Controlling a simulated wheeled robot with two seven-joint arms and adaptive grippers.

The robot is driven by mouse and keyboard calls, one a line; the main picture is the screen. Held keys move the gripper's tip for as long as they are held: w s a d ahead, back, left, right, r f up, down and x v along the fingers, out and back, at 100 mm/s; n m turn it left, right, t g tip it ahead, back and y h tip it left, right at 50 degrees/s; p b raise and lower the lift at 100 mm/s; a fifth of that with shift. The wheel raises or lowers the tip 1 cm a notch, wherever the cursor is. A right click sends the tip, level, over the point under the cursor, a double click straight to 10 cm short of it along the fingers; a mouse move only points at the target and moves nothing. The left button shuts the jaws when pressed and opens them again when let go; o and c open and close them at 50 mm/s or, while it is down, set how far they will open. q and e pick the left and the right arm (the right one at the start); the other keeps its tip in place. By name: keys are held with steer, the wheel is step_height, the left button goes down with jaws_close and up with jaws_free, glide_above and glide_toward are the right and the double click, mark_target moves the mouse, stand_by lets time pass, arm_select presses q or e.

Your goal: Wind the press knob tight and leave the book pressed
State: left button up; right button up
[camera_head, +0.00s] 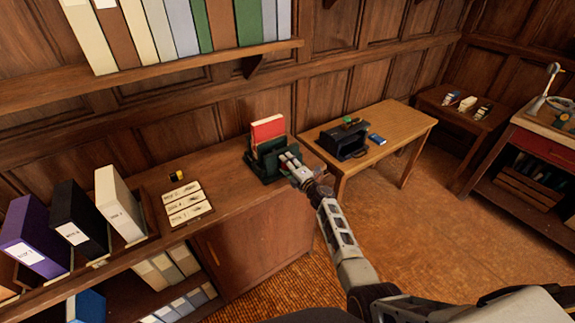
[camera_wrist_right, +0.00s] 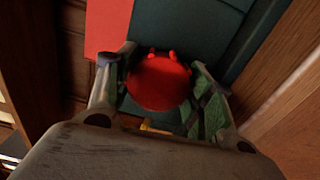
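The dark green book press (camera_head: 266,172) stands on the wooden cabinet top in the head view, with a red book (camera_head: 268,129) upright in it. My right gripper (camera_head: 288,162) is at the front of the press. In the right wrist view the round red press knob (camera_wrist_right: 159,84) lies between the two fingers of my right gripper (camera_wrist_right: 161,60). The fingers appear to touch it on both sides. Part of the red book (camera_wrist_right: 107,27) and the green press body (camera_wrist_right: 195,28) show behind it. The knob is hidden in the head view. My left gripper is in neither view.
Left of the press are a board with white labels (camera_head: 187,203), a small black and yellow item (camera_head: 177,177) and several large binders (camera_head: 120,203). A table (camera_head: 395,136) with a black device (camera_head: 343,139) and a blue book (camera_head: 377,139) stands to the right. A shelf (camera_head: 150,70) hangs above.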

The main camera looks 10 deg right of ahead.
steer(key=o, duration=0.4)
steer(key=shift+d, duration=0.1)
steer(key=shift+c, duration=0.2)
steer(key=v, duration=0.9)
stand_by(0.4)
steer(key=shift+r+n, duration=0.15)
steer(key=shift+n, duration=0.15)
